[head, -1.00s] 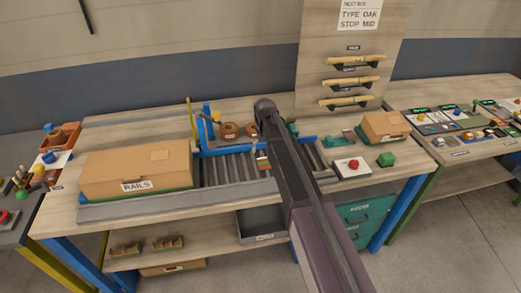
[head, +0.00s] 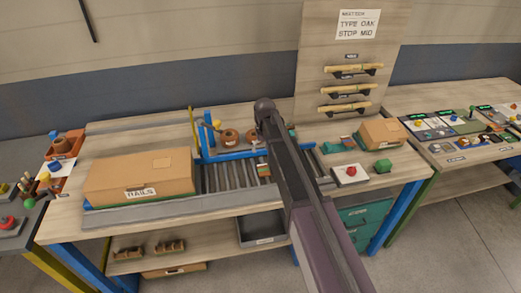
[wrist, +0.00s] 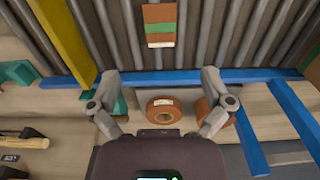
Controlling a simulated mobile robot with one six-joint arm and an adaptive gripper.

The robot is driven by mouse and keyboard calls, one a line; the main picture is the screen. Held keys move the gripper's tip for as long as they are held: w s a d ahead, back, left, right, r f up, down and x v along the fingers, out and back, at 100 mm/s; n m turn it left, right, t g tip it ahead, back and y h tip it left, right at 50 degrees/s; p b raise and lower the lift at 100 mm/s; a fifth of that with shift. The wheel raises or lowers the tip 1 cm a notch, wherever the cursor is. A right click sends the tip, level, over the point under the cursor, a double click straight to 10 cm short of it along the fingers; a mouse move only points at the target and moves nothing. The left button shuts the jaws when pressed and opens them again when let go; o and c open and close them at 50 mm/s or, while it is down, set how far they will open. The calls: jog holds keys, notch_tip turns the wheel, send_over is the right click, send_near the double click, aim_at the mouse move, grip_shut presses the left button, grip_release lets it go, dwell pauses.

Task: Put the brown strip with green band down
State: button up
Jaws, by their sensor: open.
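The brown strip with a green band (wrist: 160,25) lies on the grey rollers in the wrist view, with a pale end towards me. It also shows in the head view (head: 263,171), small, on the roller conveyor (head: 225,174) just left of my arm. My gripper (wrist: 160,80) is open, its two fingers spread wide with nothing between them. The strip lies beyond the fingertips in the wrist view, apart from them. In the head view my arm hides part of the conveyor, and my fingers cannot be made out.
A blue rail (wrist: 165,77) edges the rollers, with a yellow post (wrist: 66,40) at left. Brown rings (wrist: 163,109) lie beside the rail. A cardboard RAILS box (head: 140,178) stands left, a smaller box (head: 382,132) right. A red button (head: 351,170) and green block (head: 383,166) sit front right.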

dwell(0.3)
jog(key=s+d+m, duration=0.3)
jog(key=s+d, duration=1.8)
jog(key=s, duration=0.3)
jog(key=shift+s+d, duration=0.15)
jog(key=shift+s, duration=0.2)
